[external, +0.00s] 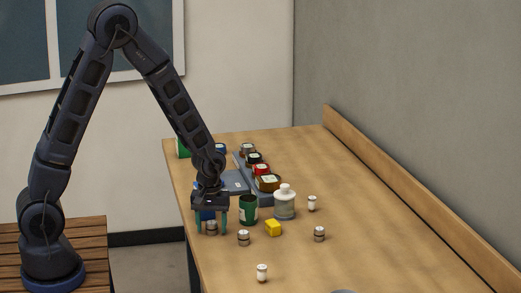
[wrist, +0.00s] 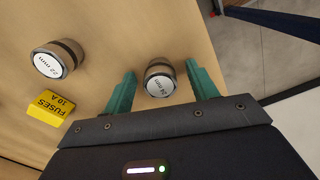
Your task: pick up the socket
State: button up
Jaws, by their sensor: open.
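A metal socket (wrist: 160,78) with a white top marked 24 mm stands upright on the table in the wrist view. My gripper (wrist: 160,70) is open, its teal fingers on either side of this socket, with a visible gap on the left. In the external view, the socket (external: 211,228) shows between the fingers of my gripper (external: 211,232) near the table's left edge. A second socket (wrist: 57,59), marked 22 mm, stands to the left in the wrist view and also shows in the external view (external: 243,238). A similar socket-like piece (external: 319,234) stands farther right.
A yellow fuse box (wrist: 48,108) lies near the 22 mm socket. A tray of jars (external: 264,183) is behind. The right table side is clear.

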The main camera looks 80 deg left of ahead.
jog(key=c, duration=1.1)
jog(key=shift+c, duration=0.2)
jog(key=shift+r, duration=0.1)
